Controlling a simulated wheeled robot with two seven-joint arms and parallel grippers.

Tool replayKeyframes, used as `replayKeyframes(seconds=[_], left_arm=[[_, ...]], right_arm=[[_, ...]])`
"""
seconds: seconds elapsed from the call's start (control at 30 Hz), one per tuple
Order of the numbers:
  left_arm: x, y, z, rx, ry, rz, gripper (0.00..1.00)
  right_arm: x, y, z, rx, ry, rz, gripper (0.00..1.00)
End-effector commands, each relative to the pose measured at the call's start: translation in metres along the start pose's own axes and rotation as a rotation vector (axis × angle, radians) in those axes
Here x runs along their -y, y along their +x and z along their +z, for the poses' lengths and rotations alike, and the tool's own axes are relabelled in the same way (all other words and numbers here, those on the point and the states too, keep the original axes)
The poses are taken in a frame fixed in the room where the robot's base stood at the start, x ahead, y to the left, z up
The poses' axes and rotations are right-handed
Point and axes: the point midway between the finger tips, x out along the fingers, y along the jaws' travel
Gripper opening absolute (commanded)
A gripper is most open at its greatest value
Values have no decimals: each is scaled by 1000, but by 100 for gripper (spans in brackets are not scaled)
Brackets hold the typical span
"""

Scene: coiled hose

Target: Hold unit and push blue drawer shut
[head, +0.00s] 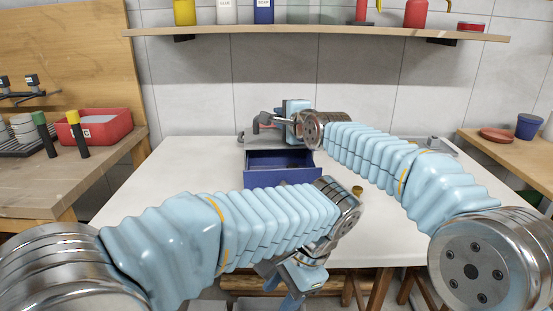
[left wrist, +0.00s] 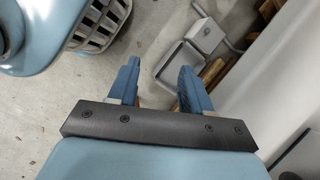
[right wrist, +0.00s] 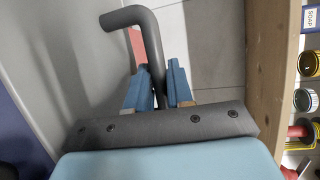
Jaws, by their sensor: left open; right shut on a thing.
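The blue drawer (head: 280,180) shows in the head view as an open-topped dark blue box on the white table, in front of my right gripper. The rest of its unit cannot be made out clearly. My right gripper (right wrist: 158,68), at the back of the table (head: 272,120), is shut on a bent grey tube (right wrist: 150,28). I cannot tell whether the tube belongs to the unit. My left gripper (left wrist: 158,72) is open and empty. It points down near the table's front edge, apart from the drawer. In the head view it is partly hidden by my left forearm.
The white table (head: 180,170) is clear left of the drawer. A shelf (head: 320,32) with cans and bottles runs above the table. A wooden bench with a red bin (head: 110,128) stands left. Another bench with a blue pot (head: 529,126) stands right. A stool (left wrist: 182,66) is below my left gripper.

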Motion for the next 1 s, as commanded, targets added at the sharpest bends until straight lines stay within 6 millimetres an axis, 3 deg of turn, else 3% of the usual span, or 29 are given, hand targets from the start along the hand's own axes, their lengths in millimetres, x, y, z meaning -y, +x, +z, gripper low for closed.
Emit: replayKeyframes(seconds=[0.2,0.27,0.3,0.43,0.6,0.8,1.0], left_arm=[[72,-40,93,241,142,-231,49],[89,-55,117,339,198,-309,49],[95,-65,120,413,284,-405,49],[90,-94,66,584,641,-789,49],[64,-128,12,738,938,-1116,49],[43,-144,-15,818,1072,-1274,49],[49,-144,-20,827,1087,-1293,49]], right_arm=[[-1,0,-1,-1,0,2,0],[-1,0,-1,-1,0,2,0],[-1,0,-1,-1,0,2,0],[-1,0,0,-1,0,2,0],[-1,0,0,-1,0,2,0],[-1,0,0,0,0,2,0],[-1,0,0,0,0,2,0]])
